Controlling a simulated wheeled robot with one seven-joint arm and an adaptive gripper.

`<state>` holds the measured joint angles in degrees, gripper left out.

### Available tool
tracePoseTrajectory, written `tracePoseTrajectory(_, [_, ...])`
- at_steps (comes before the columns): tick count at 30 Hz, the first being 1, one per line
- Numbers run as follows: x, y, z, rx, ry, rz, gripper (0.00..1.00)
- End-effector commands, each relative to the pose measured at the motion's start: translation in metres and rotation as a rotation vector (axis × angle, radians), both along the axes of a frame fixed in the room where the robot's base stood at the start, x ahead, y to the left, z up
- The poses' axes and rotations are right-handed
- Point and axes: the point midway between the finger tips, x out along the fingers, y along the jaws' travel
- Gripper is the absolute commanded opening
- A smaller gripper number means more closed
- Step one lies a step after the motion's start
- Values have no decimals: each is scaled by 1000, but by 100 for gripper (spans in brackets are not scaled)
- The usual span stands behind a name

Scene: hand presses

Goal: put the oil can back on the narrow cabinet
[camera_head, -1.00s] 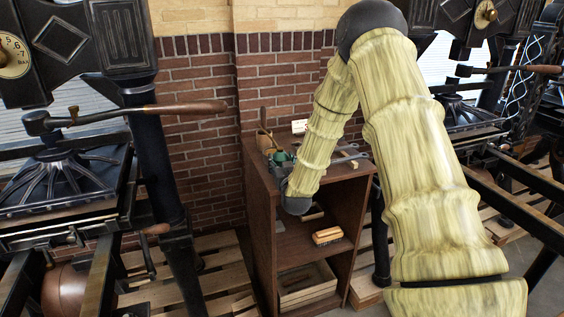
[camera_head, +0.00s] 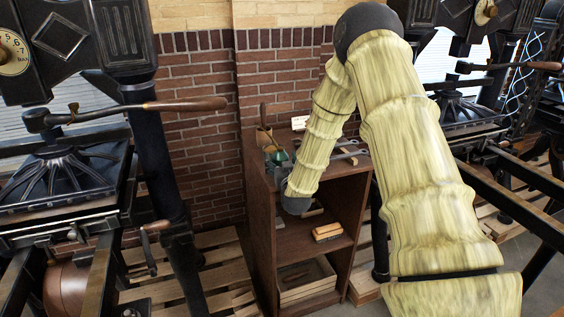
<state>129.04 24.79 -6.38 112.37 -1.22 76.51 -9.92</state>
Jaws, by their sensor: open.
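The narrow cabinet (camera_head: 260,215) is a brown wooden unit with open shelves, standing against the brick wall. At the back left of its top stands a small tan and brown thing with a thin upright part (camera_head: 264,138). It looks like the oil can, but it is too small to be sure. My sleeved arm comes down in front of the cabinet, with its dark wrist joint at the cabinet's front edge.
A small white card (camera_head: 299,122) is at the back. A wooden-backed block (camera_head: 327,231) lies on a shelf. A hand press (camera_head: 65,185) stands close on the left.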

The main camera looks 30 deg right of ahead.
Motion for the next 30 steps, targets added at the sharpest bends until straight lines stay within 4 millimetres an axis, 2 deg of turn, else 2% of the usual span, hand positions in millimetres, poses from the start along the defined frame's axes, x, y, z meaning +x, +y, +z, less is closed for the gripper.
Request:
tracePoseTrajectory(5, [-1,0,4,0,0,0,76])
tracePoseTrajectory(8, [-11,5,1,0,1,1,76])
tracePoseTrajectory(21, [-83,34,0,0,0,0,76])
tracePoseTrajectory(30, [-109,45,1,1,3,1,76])
